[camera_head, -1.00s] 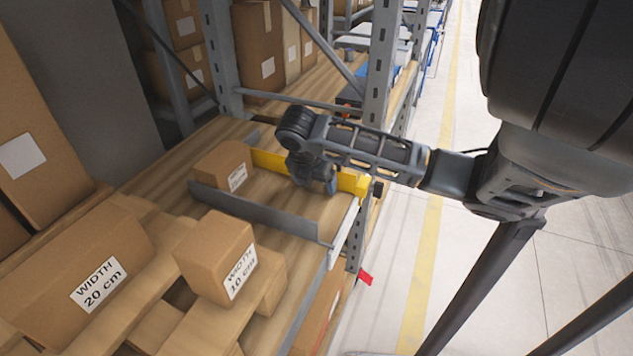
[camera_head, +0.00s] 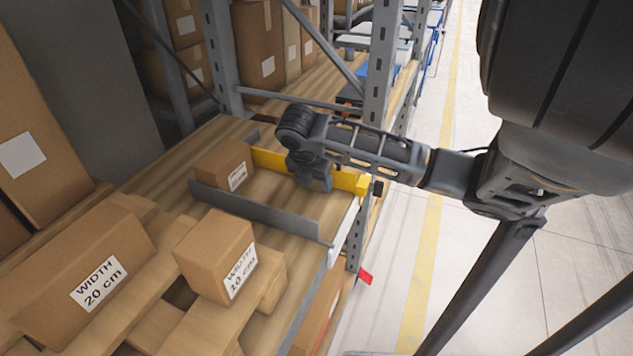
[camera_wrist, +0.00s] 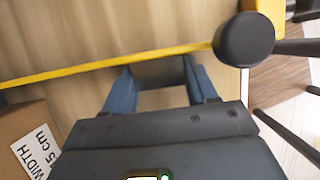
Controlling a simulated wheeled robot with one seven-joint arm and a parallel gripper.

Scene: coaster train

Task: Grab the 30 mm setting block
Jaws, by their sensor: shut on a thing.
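My gripper (camera_head: 312,182) is low over the wooden shelf, beside the yellow divider (camera_head: 268,160). In the wrist view its two blue-grey fingers (camera_wrist: 160,82) stand apart with a dull grey-brown block (camera_wrist: 160,71) between them, and they are shut on it. I take this to be the 30 mm setting block; no marking on it can be read. Its far side lies close to the yellow edge, and I cannot tell whether they touch. In the head view the block is hidden by my gripper.
A carton (camera_head: 226,166), labelled 15 cm in the wrist view, stands left between the yellow divider and a grey divider (camera_head: 255,212). A black knob (camera_wrist: 243,38) is at the divider's front end. A 10 cm carton (camera_head: 214,250) stands nearer. The aisle is right.

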